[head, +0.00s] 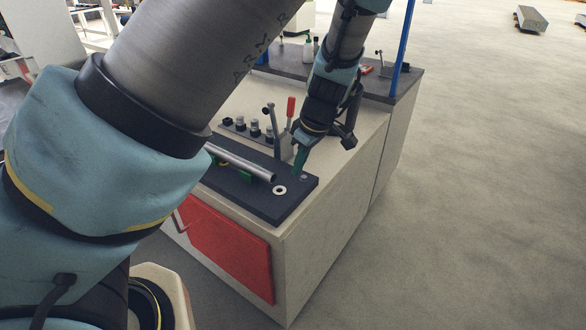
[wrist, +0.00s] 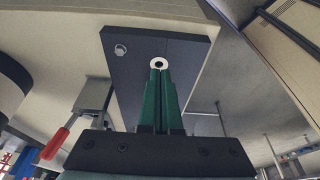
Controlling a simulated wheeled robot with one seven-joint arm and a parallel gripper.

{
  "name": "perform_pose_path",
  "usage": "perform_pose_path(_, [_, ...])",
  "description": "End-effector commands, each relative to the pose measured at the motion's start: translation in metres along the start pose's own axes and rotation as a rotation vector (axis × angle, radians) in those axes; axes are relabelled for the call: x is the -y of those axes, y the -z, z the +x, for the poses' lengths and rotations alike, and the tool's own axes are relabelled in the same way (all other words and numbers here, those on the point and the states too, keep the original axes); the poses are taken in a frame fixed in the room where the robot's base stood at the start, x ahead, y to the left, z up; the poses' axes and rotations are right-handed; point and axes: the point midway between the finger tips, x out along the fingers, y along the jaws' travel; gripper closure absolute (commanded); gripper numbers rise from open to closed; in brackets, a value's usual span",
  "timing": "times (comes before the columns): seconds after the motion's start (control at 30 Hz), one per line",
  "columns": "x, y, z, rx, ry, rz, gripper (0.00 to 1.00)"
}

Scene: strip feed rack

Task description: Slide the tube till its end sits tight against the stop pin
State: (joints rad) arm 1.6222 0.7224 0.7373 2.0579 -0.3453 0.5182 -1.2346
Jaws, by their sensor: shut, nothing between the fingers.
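The silver tube (head: 240,162) lies along the dark plate (head: 292,209) on low green supports, its near end close to a pale ring (head: 280,190). My gripper (head: 298,173) has green fingers, shut and empty, pointing down over the plate to the right of the tube's end. In the wrist view the closed fingertips (wrist: 159,72) show just in front of the ring (wrist: 158,63). I cannot make out the tube there. A small round metal head (head: 304,177) is on the plate by the fingertips. I cannot tell whether it is the stop pin.
A clamp with a red handle (head: 291,107) stands behind the plate, and also shows in the wrist view (wrist: 55,143). Several dark-topped fittings (head: 254,128) stand in a row behind the tube. A red panel (head: 230,248) is on the bench front. A blue post (head: 403,45) rises behind.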

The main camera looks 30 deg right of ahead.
Motion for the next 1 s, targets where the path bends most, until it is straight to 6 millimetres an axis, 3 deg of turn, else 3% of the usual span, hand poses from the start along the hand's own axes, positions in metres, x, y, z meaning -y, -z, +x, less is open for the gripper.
perform_pose_path(0.4, [0.002,0.001,0.084,0.001,0.006,0.001,1.0])
perform_pose_path(0.7, [0.001,0.035,0.092,0.001,0.002,0.001,1.0])
perform_pose_path(1.0, [0.001,0.038,0.094,0.001,0.001,0.003,1.0])
